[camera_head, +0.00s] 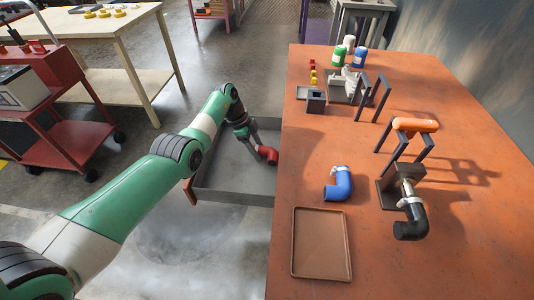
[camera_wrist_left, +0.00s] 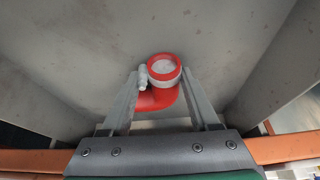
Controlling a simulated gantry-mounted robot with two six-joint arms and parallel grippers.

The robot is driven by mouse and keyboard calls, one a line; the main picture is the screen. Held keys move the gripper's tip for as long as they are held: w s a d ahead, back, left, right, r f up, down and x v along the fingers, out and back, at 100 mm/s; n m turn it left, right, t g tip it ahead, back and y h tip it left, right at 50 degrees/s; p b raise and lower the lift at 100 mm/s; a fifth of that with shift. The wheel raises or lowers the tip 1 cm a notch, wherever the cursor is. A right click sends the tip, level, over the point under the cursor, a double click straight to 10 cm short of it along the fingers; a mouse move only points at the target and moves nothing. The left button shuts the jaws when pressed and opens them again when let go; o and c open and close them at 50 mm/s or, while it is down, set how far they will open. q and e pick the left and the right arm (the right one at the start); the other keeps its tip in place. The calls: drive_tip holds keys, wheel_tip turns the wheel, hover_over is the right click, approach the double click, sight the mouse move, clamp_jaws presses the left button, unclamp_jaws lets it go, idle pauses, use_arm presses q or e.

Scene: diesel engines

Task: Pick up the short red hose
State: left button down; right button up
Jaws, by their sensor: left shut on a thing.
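The short red hose (camera_head: 267,154) is a bent red piece at the end of my left gripper (camera_head: 256,150), over the open grey drawer. In the left wrist view the hose (camera_wrist_left: 160,97) sits between the two fingers of my left gripper (camera_wrist_left: 162,88), with its round open end facing the camera and a small metal clamp (camera_wrist_left: 143,78) at its side. The left gripper is shut on the hose. I cannot tell whether the hose touches the drawer bottom. My right gripper is not in view.
The grey drawer (camera_head: 230,183) has raised walls around the gripper. On the orange table (camera_head: 300,140) to the right are a blue hose (camera_head: 340,185), a black hose (camera_head: 411,222) on a stand, an empty brown tray (camera_head: 321,245) and dark upright posts (camera_head: 382,99). A red cart (camera_head: 60,120) stands left.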

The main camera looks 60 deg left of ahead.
sight(262, 150)
use_arm(q)
drive_tip(key=shift+r+p, duration=0.4)
drive_tip(key=shift+r, duration=0.1)
drive_tip(key=r+p, duration=0.4)
drive_tip(key=shift+s, duration=0.35)
drive_tip(key=s+d+r+p, duration=0.4)
drive_tip(key=s+r+p, duration=0.4)
drive_tip(key=s+p, duration=0.4)
drive_tip(key=p, duration=0.3)
drive_tip(key=shift+s, duration=0.3)
